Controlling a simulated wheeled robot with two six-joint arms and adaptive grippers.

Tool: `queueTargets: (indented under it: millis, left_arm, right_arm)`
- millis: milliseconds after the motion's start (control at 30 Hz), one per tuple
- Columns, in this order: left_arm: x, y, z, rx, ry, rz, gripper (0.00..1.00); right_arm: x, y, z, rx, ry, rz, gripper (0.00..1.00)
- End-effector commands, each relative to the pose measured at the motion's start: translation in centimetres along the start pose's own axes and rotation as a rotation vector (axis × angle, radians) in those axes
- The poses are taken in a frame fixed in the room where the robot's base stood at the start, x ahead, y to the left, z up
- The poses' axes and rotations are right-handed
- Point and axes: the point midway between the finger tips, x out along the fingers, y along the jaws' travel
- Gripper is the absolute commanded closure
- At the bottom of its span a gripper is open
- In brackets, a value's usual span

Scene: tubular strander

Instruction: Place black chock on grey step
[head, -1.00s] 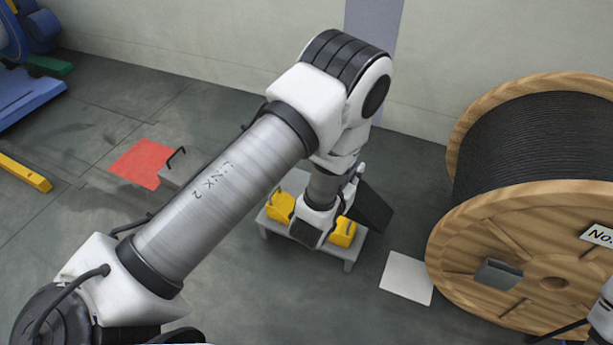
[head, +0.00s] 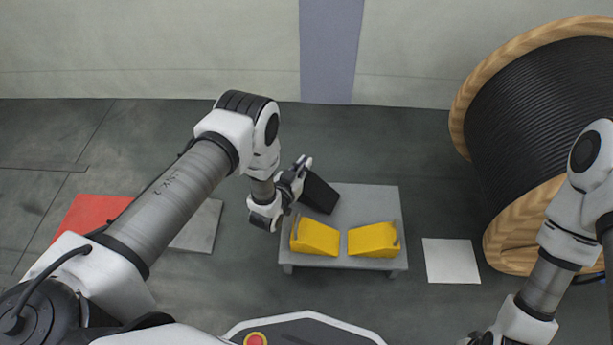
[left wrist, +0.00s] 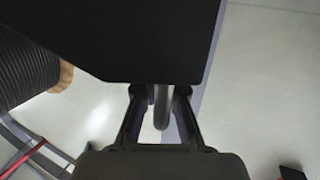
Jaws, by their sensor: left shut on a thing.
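The black chock (head: 319,192) is tilted at the back left corner of the grey step (head: 368,203) in the head view. I cannot tell whether it touches the step. My left gripper (head: 301,178) is just left of the chock and is shut on its handle. In the left wrist view the chock (left wrist: 125,40) fills the top, and its grey handle (left wrist: 162,108) lies between the fingers of the left gripper (left wrist: 160,95). My right gripper is mostly cut off at the bottom right of the head view.
Two yellow chocks (head: 317,237) (head: 373,240) sit along the front of the step. Its back middle and right are bare. A white floor square (head: 451,261) and a large wooden cable reel (head: 497,225) are to the right. A red square (head: 88,219) and a grey plate (head: 199,228) lie left.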

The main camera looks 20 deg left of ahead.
Motion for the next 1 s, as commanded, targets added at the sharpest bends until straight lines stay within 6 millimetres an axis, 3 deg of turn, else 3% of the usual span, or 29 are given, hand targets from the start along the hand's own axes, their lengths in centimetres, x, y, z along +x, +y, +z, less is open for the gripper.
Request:
queueTargets:
  millis: [33, 67, 433, 500, 867, 1000]
  left_arm:
    - [0.2, 0.0, 1.7, -0.001, 0.000, 0.000, 1.00]
    - [0.3, 0.0, 2.0, 0.000, 0.000, 0.000, 1.00]
    - [0.3, 0.0, 2.3, -0.001, 0.001, 0.000, 1.00]
    - [0.3, 0.0, 2.2, -0.001, -0.001, -0.001, 0.66]
    - [0.1, 0.0, 1.7, -0.001, -0.001, -0.001, 0.66]
    - [-2.1, 0.0, 1.6, -0.001, -0.005, -0.001, 0.66]
  right_arm:
    - [1.2, 0.0, 0.0, 0.001, 0.000, 0.000, 1.00]
    - [1.4, 0.0, 0.0, 0.001, 0.000, 0.000, 1.00]
    - [1.4, 0.0, -0.1, 0.002, 0.002, 0.000, 1.00]
    - [1.3, 0.0, -0.1, 0.002, 0.001, 0.000, 1.00]
    - [0.9, 0.0, 0.0, 0.001, 0.001, 0.000, 1.00]
    - [-0.4, 0.0, 0.0, 0.000, 0.000, 0.000, 1.00]
